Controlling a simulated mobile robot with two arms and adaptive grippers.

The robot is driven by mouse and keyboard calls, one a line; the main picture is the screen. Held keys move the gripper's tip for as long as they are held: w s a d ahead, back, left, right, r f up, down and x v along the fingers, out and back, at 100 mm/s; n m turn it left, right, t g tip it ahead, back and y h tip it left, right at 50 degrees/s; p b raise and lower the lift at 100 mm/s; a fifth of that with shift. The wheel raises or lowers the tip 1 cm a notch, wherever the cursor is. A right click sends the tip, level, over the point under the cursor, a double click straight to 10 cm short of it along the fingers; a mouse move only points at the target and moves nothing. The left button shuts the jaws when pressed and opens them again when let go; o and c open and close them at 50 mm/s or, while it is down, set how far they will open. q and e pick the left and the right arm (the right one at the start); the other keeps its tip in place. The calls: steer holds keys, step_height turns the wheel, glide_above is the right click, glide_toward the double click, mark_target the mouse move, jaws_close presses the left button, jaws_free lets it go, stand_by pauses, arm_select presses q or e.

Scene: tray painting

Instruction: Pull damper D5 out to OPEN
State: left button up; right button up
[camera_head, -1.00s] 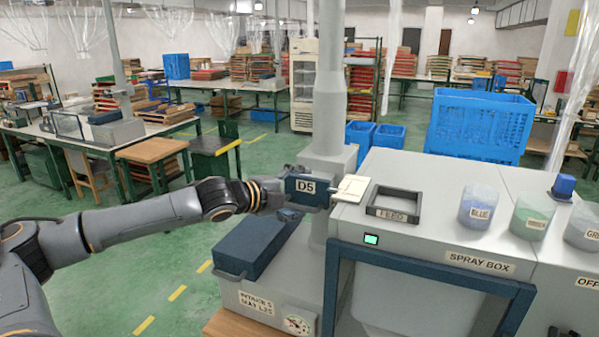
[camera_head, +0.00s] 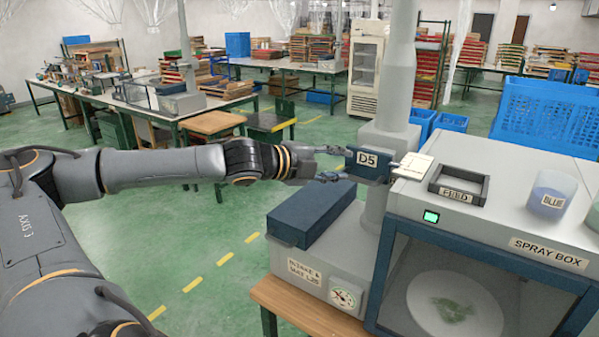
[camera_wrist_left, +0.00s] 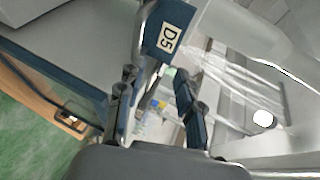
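Damper D5 shows as a small blue plate with a white "D5" label (camera_head: 367,162) at the left side of the grey vertical duct (camera_head: 398,75). The plate also shows in the left wrist view (camera_wrist_left: 168,28). How far the damper is out cannot be told. My left gripper (camera_head: 332,164) is open just left of the plate, its fingers pointing at it. In the left wrist view the gripper (camera_wrist_left: 155,77) has its fingers spread, with the plate beyond the tips and nothing between them. My right gripper is out of view.
The grey spray box (camera_head: 500,222) stands right of the duct, with an open black feed frame (camera_head: 458,186) and cream card (camera_head: 412,166) on top. A blue-topped intake unit (camera_head: 318,211) sits below the gripper. Green floor (camera_head: 150,240) is free at left.

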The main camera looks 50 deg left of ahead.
arm_select(q)
steer(key=f+b+v, duration=0.1)
steer(key=v, duration=0.8)
steer(key=shift+s, duration=0.5)
stand_by(0.4)
steer(key=shift+r, duration=0.1)
